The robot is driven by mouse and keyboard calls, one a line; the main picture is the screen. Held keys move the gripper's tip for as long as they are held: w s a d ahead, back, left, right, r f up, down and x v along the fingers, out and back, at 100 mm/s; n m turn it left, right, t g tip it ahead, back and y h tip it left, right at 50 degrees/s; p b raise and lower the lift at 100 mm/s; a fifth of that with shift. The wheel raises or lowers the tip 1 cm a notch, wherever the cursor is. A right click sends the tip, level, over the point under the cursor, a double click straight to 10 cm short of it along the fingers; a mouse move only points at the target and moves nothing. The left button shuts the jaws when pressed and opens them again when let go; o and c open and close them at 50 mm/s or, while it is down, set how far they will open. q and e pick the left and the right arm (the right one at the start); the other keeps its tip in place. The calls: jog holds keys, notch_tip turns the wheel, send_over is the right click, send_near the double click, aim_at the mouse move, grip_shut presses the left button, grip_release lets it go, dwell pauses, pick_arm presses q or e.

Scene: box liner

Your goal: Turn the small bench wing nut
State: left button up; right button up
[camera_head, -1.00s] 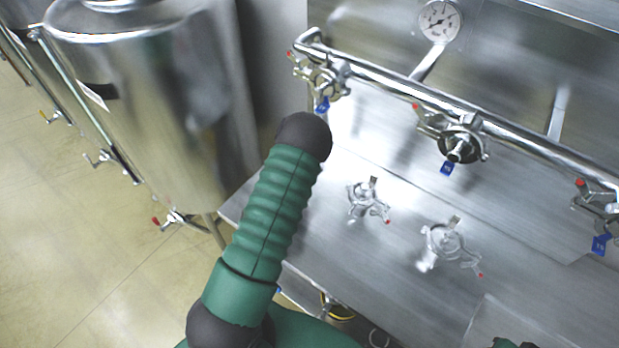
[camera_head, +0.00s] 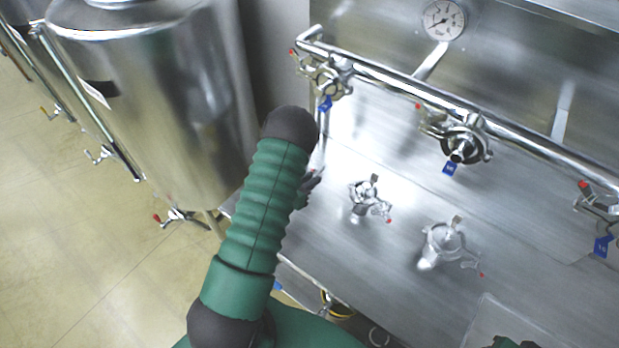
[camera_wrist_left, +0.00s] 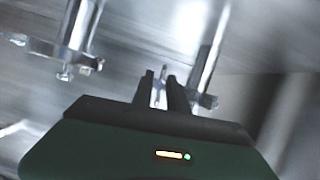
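Two metal clamp fittings with red-tipped handles are on the steel bench. The smaller fitting (camera_head: 370,200) is nearer my left gripper, and the larger fitting (camera_head: 445,243) is to its right. Which small part is the wing nut cannot be made out clearly. My left gripper (camera_head: 314,180) is mostly hidden behind my green forearm; a dark finger end shows left of the smaller fitting, apart from it. In the left wrist view, its two dark fingers (camera_wrist_left: 158,78) stand a little apart, with a bright metallic patch seen between them.
A steel pipe (camera_head: 395,84) with valves and blue tags runs above the bench (camera_head: 330,240), below a gauge (camera_head: 443,20). A large steel tank (camera_head: 150,110) stands on the left. Blurred metal posts (camera_wrist_left: 78,25) show in the wrist view.

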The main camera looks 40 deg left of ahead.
pick_arm(q)
jog(key=shift+o, duration=0.6)
jog(key=shift+w+a, duration=0.2)
jog(key=shift+w, duration=0.05)
jog(key=shift+s+r, duration=0.1)
jog(key=shift+s+r, duration=0.1)
jog(key=shift+s, duration=0.2)
jog(key=a+p+v, duration=0.1)
jog(key=p+v, duration=0.1)
jog(key=v, duration=1.3)
jog(key=shift+s+d, duration=0.4)
jog(key=shift+d, duration=0.05)
jog(key=shift+r, duration=0.1)
